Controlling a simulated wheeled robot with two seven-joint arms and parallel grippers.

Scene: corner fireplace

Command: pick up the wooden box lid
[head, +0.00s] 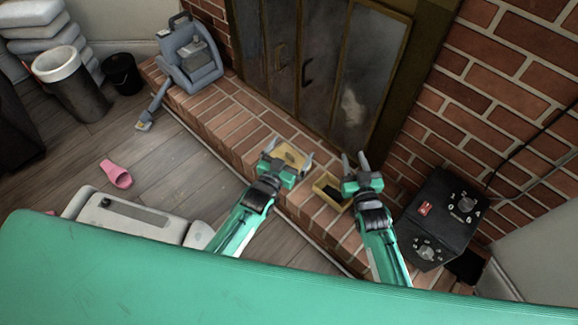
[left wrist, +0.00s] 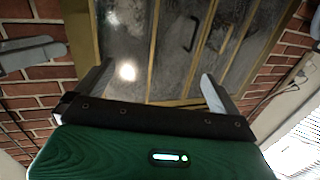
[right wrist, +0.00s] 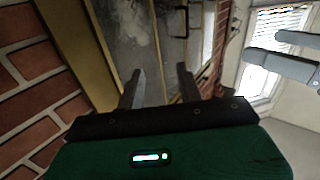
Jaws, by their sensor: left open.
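The wooden box lid (head: 291,154) is a flat, light-brown piece on the brick hearth in the head view. My left gripper (head: 289,151) is open, with its fingers on either side of the lid; I cannot tell whether they touch it. In the left wrist view the left fingers (left wrist: 155,86) are wide apart, and I cannot make out the lid. The open wooden box (head: 321,184) has a dark inside and sits on the hearth between my grippers. My right gripper (head: 356,157) is empty and partly open, right of the box; its fingers also show apart in the right wrist view (right wrist: 160,80).
Glass fireplace doors (head: 320,65) stand just behind the hearth (head: 240,125). A black heater-like unit with dials (head: 440,215) is at the right. A grey-blue vacuum cleaner (head: 188,55) is at the hearth's far left. A pink slipper (head: 116,174) lies on the wooden floor.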

